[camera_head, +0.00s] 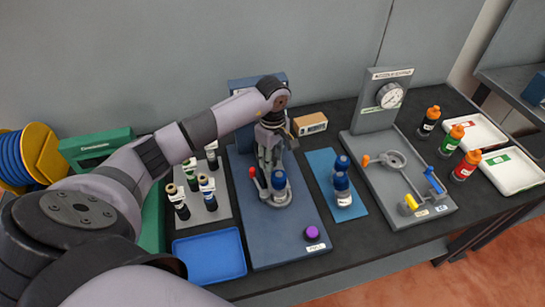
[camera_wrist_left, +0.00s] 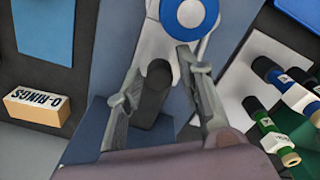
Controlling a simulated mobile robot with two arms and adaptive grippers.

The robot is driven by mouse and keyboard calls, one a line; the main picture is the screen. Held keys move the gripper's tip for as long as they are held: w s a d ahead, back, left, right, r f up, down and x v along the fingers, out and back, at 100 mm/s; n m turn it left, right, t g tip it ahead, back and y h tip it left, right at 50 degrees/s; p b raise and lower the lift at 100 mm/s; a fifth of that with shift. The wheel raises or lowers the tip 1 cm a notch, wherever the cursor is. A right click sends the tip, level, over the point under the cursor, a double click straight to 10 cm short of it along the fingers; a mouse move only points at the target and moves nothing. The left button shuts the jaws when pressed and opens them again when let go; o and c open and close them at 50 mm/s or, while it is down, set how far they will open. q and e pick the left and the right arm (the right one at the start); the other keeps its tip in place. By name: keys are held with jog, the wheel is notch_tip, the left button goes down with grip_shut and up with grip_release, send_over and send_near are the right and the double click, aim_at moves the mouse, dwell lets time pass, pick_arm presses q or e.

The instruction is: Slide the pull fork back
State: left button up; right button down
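The blue dispenser station (camera_head: 290,239) stands mid-table, with a blue-capped bottle (camera_head: 279,181) in a grey holder and a red-tipped lever (camera_head: 252,172) beside it. In the left wrist view, a dark rounded handle (camera_wrist_left: 152,92) extends from the grey part around the bottle's blue cap (camera_wrist_left: 191,14); I take it as the pull fork's handle. My left gripper (camera_head: 268,166) is lowered behind the bottle. In the wrist view its open fingers (camera_wrist_left: 158,68) lie either side of the handle, with gaps visible; contact is unclear. The head view hides the handle behind the gripper. My right gripper is out of view.
An O-rings box (camera_head: 310,124) sits behind right of the station. A blue mat (camera_head: 325,171) with blue bottles and a gauge stand (camera_head: 390,95) are to the right. A purple button (camera_head: 312,233) is in front.

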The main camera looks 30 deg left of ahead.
pick_arm(q)
grip_shut()
dwell(0.5)
jog(key=w+a+b, duration=0.4)
jog(key=b, duration=0.1)
jog(key=shift+a+f+b, duration=0.2)
jog(key=shift+a+b, duration=0.1)
jog(key=shift+b, duration=0.05)
jog(key=shift+w+a+r, duration=0.1)
jog(key=shift+w+a, duration=0.1)
jog(key=shift+a, duration=0.05)
jog(key=shift+r, duration=0.25)
jog(key=shift+a, duration=0.1)
jog(key=shift+o, duration=1.2)
grip_release()
jog(key=shift+w+f, duration=0.1)
jog(key=shift+f, duration=0.05)
